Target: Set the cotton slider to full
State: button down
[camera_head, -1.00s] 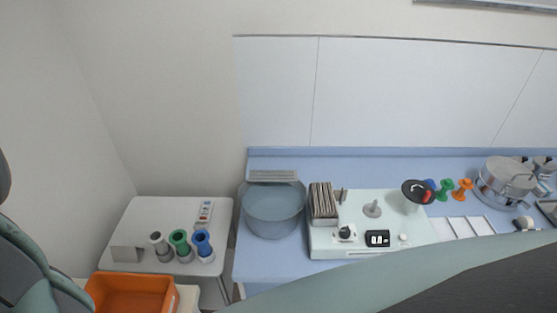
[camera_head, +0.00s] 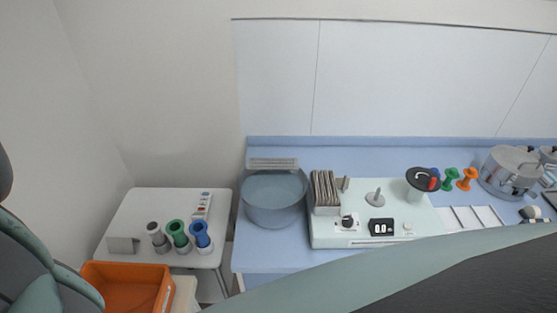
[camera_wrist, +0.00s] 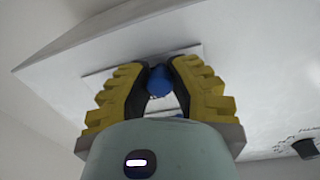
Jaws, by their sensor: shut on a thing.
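In the wrist view my gripper (camera_wrist: 159,66), with yellow ribbed fingers, is shut on a small blue knob (camera_wrist: 160,83). The knob stands in front of a pale rectangular plate (camera_wrist: 100,82) on a large white panel (camera_wrist: 240,55). I cannot read any label that names the cotton slider, and the fingers hide most of the plate around the knob. My gripper is outside the head view.
A dark knob (camera_wrist: 305,148) sits at the right of the wrist view. In the head view, a white console (camera_head: 330,232), a grey basin (camera_head: 273,205) and pots (camera_head: 508,172) stand on the blue counter. A side table (camera_head: 140,200) and orange bin (camera_head: 130,292) are left.

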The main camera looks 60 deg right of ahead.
jog(key=shift+s, duration=0.1)
jog(key=c, duration=0.8)
grip_release()
jog(key=shift+a, duration=0.2)
jog(key=shift+s+d, duration=0.1)
jog(key=shift+s, duration=0.05)
jog(key=v, duration=0.7)
jog(key=shift+s+d, duration=0.1)
